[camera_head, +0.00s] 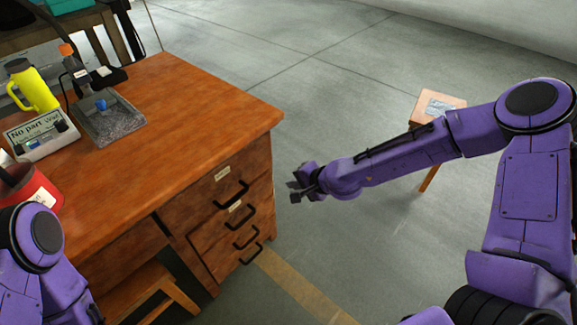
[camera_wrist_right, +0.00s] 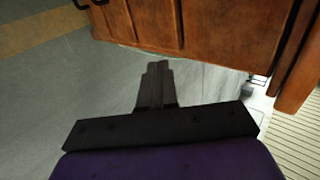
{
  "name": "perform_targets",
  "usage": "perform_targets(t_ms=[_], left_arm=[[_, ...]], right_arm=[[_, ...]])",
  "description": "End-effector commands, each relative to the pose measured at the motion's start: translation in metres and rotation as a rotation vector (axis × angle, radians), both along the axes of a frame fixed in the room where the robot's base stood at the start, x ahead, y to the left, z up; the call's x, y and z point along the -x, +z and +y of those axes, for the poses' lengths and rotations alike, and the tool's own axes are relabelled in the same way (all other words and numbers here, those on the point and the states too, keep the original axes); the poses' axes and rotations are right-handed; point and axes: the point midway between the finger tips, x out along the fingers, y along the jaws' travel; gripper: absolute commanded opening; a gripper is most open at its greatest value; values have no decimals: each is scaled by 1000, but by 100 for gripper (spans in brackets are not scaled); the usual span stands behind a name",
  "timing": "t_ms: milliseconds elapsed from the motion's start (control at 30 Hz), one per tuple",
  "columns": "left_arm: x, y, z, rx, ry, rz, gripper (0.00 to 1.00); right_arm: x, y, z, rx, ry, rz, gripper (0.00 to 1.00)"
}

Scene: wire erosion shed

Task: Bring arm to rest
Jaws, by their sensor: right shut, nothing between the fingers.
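My right arm reaches in from the right in the head view. Its gripper (camera_head: 300,184) is over the open floor, just right of the wooden desk's drawers, apart from them. In the right wrist view the two dark fingers (camera_wrist_right: 156,86) are together with nothing between them. Part of my left arm shows at the lower left of the head view, over the desk's near side. My left gripper is out of the frame.
A small stool (camera_head: 456,100) stands behind my right arm. Floor between is clear.

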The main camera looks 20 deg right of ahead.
Motion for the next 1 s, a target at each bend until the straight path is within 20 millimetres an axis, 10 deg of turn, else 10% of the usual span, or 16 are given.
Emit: perform_targets(t_ms=[367, 600, 800, 1000], left_arm=[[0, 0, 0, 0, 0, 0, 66], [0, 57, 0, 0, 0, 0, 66], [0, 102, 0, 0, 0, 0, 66], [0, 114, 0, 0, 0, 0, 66]], right_arm=[[5, -7, -18, 74, -109, -25, 0], [154, -65, -55, 530, -55, 186, 0], [279, -58, -97, 832, 177, 353, 0], [317, -58, -102, 885, 294, 418, 0]])
